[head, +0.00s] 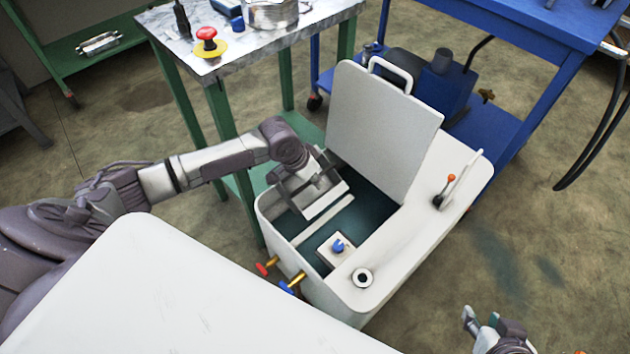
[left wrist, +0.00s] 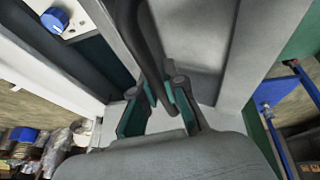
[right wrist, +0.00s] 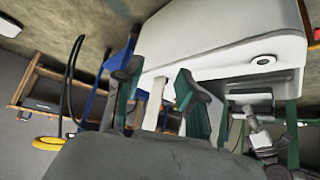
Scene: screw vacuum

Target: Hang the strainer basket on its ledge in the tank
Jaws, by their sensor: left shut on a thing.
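The strainer basket (head: 320,199) is a light grey metal box with a dark handle, inside the left end of the white tank (head: 385,275). It looks tilted in the head view. My left gripper (head: 317,178) is above it; in the left wrist view the fingers (left wrist: 160,110) are shut on the dark handle (left wrist: 146,50). A pale bar (head: 322,219), perhaps the ledge, crosses the opening beside the basket. I cannot tell whether the basket touches it. My right gripper (head: 490,322) is empty and open, outside the tank at lower right; its fingers show apart in the right wrist view (right wrist: 160,95).
The raised lid (head: 383,125) stands behind the opening. A box with a blue knob (head: 337,246) sits in the tank's near part. Red and blue valves (head: 280,270) stick out in front. A green-legged table (head: 240,60) and a blue cart (head: 520,110) stand behind.

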